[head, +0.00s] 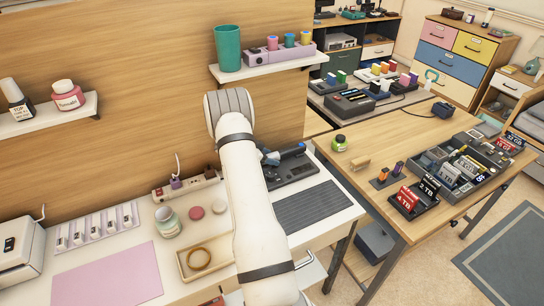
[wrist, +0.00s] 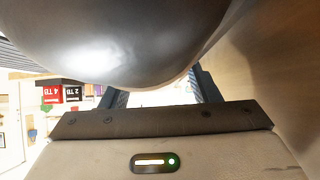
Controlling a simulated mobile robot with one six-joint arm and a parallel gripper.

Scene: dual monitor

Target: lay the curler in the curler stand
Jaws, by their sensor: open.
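My gripper (wrist: 160,97) is open in the wrist view, with its two dark fingers apart and a pale surface showing between them. A large smooth dark grey shape (wrist: 105,45) fills the top of that view, very close, and covers the fingertips; I cannot tell what it is. In the head view my white arm hides most of the gripper. A dark grey tray-like unit (head: 297,168) lies on the white desk just right of my arm, perhaps the curler stand. A small blue-grey piece (head: 269,157) shows at its left end, partly hidden; I cannot tell whether it is the curler.
A ribbed grey mat (head: 305,207) lies in front of the dark unit. A power strip (head: 187,184), a jar (head: 167,222) and a wooden tray (head: 190,278) stand left of my arm. A shelf with a green cup (head: 228,48) is above. A wooden table (head: 405,130) stands right.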

